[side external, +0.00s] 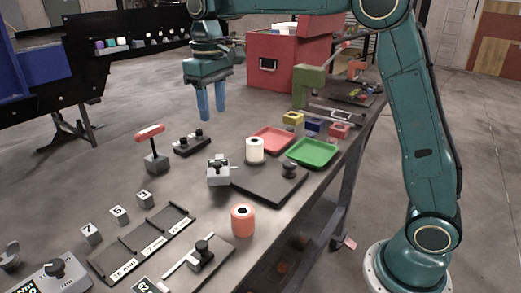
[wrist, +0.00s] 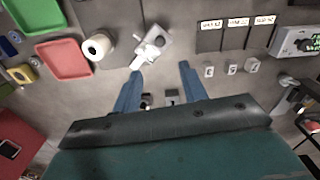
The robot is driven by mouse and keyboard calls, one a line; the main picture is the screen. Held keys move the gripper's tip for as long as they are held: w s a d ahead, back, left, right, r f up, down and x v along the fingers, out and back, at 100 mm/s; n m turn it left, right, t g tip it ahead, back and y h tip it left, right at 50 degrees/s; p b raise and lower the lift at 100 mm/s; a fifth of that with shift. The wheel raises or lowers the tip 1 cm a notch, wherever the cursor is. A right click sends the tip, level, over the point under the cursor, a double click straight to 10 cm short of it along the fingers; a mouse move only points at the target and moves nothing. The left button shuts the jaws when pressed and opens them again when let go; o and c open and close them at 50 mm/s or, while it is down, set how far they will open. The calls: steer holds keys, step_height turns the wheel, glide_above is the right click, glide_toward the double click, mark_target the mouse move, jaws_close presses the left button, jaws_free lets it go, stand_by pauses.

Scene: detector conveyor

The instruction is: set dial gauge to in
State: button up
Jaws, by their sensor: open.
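A grey box (side external: 60,282) with a dark knob and a lit display stands at the near left corner of the side external view, partly cut off. It also shows at the upper right of the wrist view (wrist: 292,44), with green digits. It may be the dial gauge, but I cannot read its labels or the knob's setting. My gripper (side external: 211,115) is open and empty, pointing down above the bench's far part, well away from that box. In the wrist view its two blue fingers (wrist: 160,69) are apart with nothing between them.
A light grey block with a lever (side external: 218,170), a white roll (side external: 255,149) and a red-handled stand (side external: 153,148) are mid-bench. Red (side external: 273,140) and green (side external: 313,152) trays lie right. Numbered cubes (side external: 119,215) and a labelled rack (side external: 140,243) are nearer the box.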

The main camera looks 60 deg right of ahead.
mark_target(217, 163)
steer(key=shift+w+f, duration=0.1)
steer(key=shift+f, duration=0.05)
step_height(217, 163, down, 14)
steer(key=shift+r, duration=0.2)
stand_by(0.7)
jaws_close()
